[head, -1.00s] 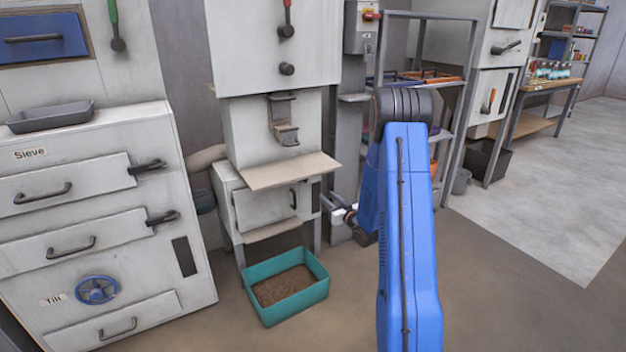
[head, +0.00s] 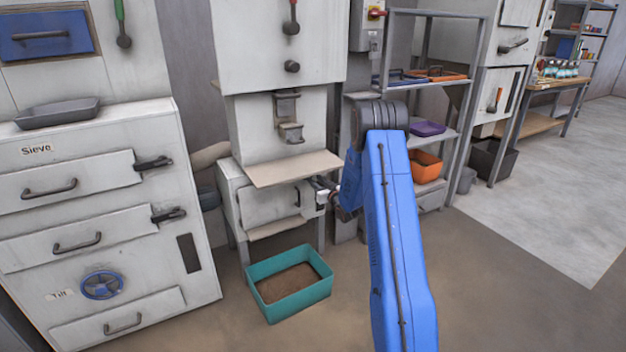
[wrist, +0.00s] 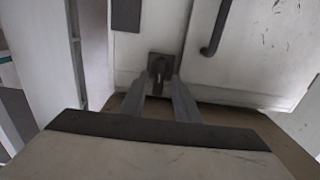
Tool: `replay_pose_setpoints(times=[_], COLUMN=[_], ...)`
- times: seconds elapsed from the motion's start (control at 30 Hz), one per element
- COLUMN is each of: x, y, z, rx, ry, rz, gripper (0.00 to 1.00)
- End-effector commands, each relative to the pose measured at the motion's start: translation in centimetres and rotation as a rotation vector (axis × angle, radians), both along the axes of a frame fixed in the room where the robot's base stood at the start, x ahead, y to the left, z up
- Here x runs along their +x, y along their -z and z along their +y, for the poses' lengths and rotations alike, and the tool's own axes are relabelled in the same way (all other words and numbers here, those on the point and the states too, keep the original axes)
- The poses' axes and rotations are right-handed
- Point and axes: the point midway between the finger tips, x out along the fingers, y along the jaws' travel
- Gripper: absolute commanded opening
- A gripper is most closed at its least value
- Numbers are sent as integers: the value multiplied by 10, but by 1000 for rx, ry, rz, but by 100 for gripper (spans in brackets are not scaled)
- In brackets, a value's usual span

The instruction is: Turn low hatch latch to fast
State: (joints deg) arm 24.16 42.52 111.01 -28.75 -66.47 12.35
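The low hatch (head: 268,204) is a pale door under the sloping shelf in the head view, and it looks shut. It also fills the top right of the wrist view (wrist: 235,60), with its dark bar handle (wrist: 214,35). The latch (wrist: 159,67) is a small dark lever on a dark square plate by the hatch edge in the wrist view. My gripper (wrist: 162,82) points at it, its two fingers apart with their tips just below and to either side of the lever. Contact cannot be told. In the head view my gripper (head: 325,188) is at the hatch's right side, covering the latch.
A teal bin (head: 290,287) of brown material stands on the floor below the hatch. The sloping shelf (head: 285,169) overhangs it. The sieve cabinet (head: 95,215) is to the left. A metal rack (head: 432,138) with trays stands behind my arm. Floor at right is clear.

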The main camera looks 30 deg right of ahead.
Motion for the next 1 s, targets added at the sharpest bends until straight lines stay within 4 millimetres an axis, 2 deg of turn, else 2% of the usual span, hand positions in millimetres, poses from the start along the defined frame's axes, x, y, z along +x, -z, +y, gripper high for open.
replay_pose_setpoints(times=[0.1,0.23,0.6,0.63,0.73,1.0], x=[15,25,30,30,30,30], y=[1,0,0,0,0,0], z=[0,0,1,1,1,1], rx=[1,1,1,1,1,-6], ry=[0,1,1,1,1,1], rz=[1,0,1,1,1,1], gripper=[29,29,29,24,0,0])
